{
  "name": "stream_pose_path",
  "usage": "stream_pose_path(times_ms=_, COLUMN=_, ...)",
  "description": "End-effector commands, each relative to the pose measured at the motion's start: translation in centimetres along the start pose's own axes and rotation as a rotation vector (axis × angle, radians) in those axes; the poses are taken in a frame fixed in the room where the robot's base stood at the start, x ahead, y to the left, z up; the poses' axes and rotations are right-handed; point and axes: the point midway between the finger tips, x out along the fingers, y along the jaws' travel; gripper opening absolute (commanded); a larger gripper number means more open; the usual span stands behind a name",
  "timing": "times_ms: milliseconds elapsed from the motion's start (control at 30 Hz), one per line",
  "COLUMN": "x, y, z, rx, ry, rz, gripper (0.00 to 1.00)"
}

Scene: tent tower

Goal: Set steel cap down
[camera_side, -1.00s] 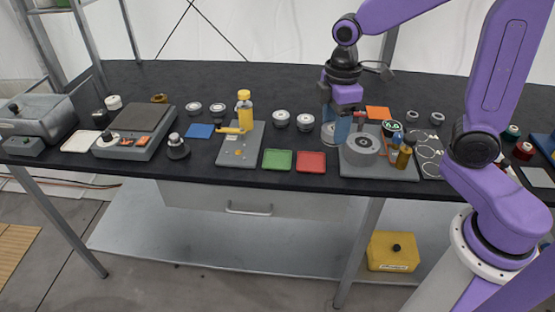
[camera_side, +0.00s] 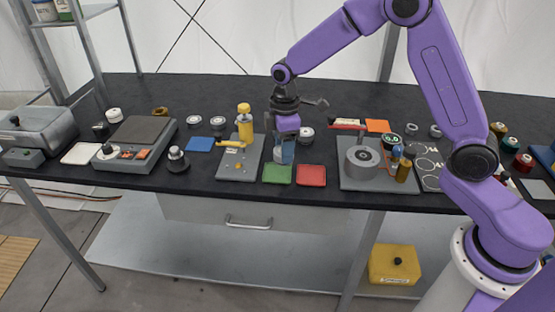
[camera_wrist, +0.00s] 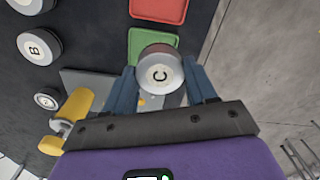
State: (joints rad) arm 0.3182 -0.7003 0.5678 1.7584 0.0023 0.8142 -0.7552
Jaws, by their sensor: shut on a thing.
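The steel cap (camera_wrist: 157,72) is a round grey metal piece with a pale top marked "C". It shows in the wrist view between the two blue fingers of my gripper (camera_wrist: 162,88), which are shut on its sides. In the side view my gripper (camera_side: 282,152) is low over the bench, just behind the green tray (camera_side: 277,174). The cap is hard to make out there, and I cannot tell whether it touches anything below. In the wrist view the green tray (camera_wrist: 140,40) lies just beyond the cap, partly covered by it.
A red tray (camera_side: 311,175) lies right of the green one. A grey plate with a yellow bottle (camera_side: 244,125) stands close left of my gripper. Several round caps, one marked "B" (camera_wrist: 38,46), stand behind. A grey fixture (camera_side: 362,159) is farther right.

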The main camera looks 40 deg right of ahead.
Motion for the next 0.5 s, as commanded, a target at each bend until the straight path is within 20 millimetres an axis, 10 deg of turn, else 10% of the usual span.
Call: stream_pose_path(times_ms=500, x=3.9, y=1.7, z=-1.2, rx=0.000, ry=-0.002, rz=-0.002, gripper=0.08)
